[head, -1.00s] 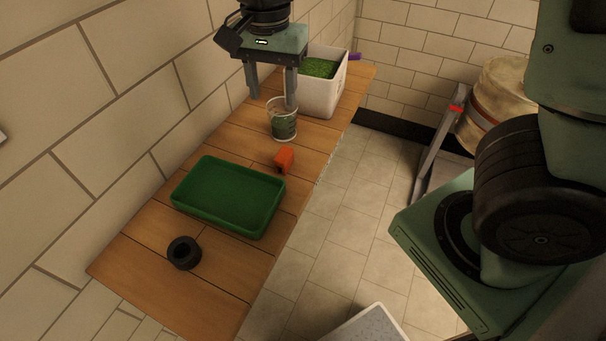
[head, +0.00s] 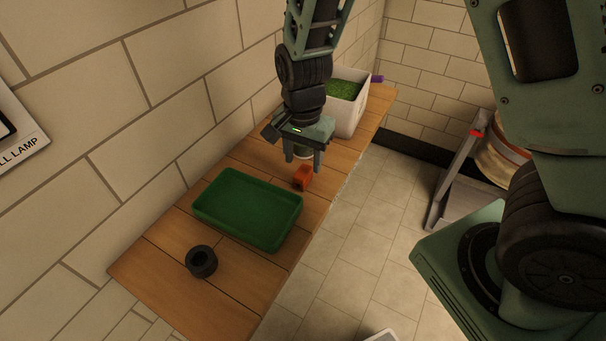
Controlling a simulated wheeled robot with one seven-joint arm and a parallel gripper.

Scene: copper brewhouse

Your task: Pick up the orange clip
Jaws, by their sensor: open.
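The orange clip (head: 303,178) lies on the wooden bench top, just beyond the right end of the green tray. My gripper (head: 302,164) points down over the bench, close behind and above the clip in the picture. Its two fingers are apart and I see nothing held between them. I cannot tell how high the fingertips are above the bench.
The green tray (head: 210,217) lies nearest the clip. A black ring (head: 201,261) sits at the near end of the wooden bench (head: 150,262). A white bin (head: 350,121) with green contents stands at the far end, near a purple item (head: 377,79). The wall runs along the left.

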